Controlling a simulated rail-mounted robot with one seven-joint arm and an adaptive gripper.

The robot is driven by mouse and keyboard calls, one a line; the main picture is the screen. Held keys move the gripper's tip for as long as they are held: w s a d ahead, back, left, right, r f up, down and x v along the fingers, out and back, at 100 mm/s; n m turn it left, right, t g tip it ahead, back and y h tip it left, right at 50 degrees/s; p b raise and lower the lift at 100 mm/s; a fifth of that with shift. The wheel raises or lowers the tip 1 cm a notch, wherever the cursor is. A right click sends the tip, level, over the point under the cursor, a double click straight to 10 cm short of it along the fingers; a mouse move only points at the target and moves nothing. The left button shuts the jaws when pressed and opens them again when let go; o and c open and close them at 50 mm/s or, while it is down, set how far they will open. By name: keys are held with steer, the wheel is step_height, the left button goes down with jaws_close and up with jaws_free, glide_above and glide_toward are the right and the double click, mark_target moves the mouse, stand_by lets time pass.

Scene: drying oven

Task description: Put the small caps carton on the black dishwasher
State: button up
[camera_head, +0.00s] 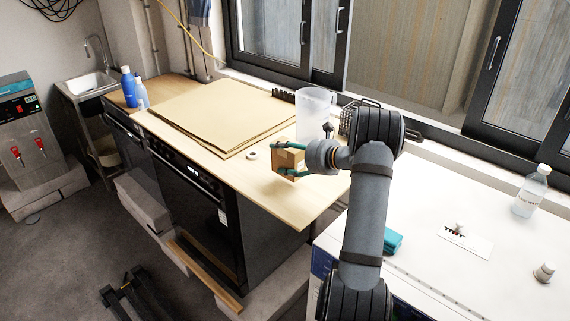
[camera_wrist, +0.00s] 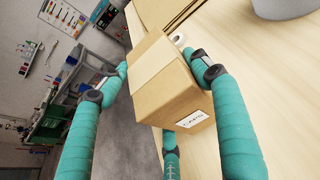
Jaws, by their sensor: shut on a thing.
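The small caps carton (camera_head: 290,158) is a brown cardboard box. In the wrist view the carton (camera_wrist: 170,85) shows a white label reading "CAPS". My gripper (camera_head: 279,167) has teal fingers and is shut on the carton, with fingers on opposite sides; in the wrist view it (camera_wrist: 163,76) spans the box and a third finger shows below. The black dishwasher (camera_head: 190,205) stands below a light wooden top (camera_head: 255,185). The carton is over this top, near its front edge; I cannot tell whether it touches the surface.
Flat cardboard sheets (camera_head: 215,110) cover the left of the wooden top. A tape roll (camera_head: 251,155), a clear jug (camera_head: 314,112) and a wire rack (camera_head: 347,118) are close to the carton. A white-topped unit (camera_head: 420,260) stands to the right.

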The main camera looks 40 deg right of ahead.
mark_target(286, 166)
steer(key=shift+f+p, duration=0.4)
steer(key=shift+f, duration=1.6)
steer(key=shift+f+b, duration=0.2)
steer(key=shift+b, duration=0.1)
steer(key=o, duration=1.3)
steer(key=shift+r, duration=0.15)
